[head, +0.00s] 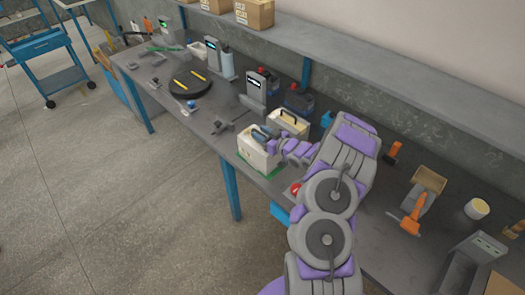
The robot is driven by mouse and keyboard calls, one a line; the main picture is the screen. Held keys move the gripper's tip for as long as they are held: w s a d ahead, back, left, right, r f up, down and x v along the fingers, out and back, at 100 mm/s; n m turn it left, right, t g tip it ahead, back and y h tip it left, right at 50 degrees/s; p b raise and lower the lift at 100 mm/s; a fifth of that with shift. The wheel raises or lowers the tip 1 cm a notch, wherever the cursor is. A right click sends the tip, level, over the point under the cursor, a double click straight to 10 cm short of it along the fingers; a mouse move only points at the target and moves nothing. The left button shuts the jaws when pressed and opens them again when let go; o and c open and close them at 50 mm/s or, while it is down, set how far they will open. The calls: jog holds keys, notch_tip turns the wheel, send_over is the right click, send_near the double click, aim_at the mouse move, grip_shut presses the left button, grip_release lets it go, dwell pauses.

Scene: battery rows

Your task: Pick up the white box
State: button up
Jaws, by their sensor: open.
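A white box (256,156) with a dark handle on top stands upright on a green patch (268,174) near the front edge of the grey workbench (222,140). A second, cream-coloured box (291,122) with a dark handle stands just behind it, to the right. My gripper (271,144) is open at the right side of the nearer white box, close to its top. My gripper and wrist cover part of that side, and I cannot tell whether the fingers touch the box.
Dark battery-like units (299,101) stand behind the boxes. A black round turntable (190,84) lies further left. An orange-handled tool (411,222), a scoop (428,184) and a cream cup (477,208) lie to the right. A blue cart (47,58) stands on open floor.

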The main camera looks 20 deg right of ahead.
jog(key=shift+a+r, duration=0.15)
jog(key=shift+a, duration=0.5)
jog(key=shift+d, duration=0.65)
jog(key=c, duration=0.6)
jog(key=shift+c, duration=0.8)
jog(key=shift+a, duration=0.4)
grip_shut()
jog(key=shift+d, duration=0.2)
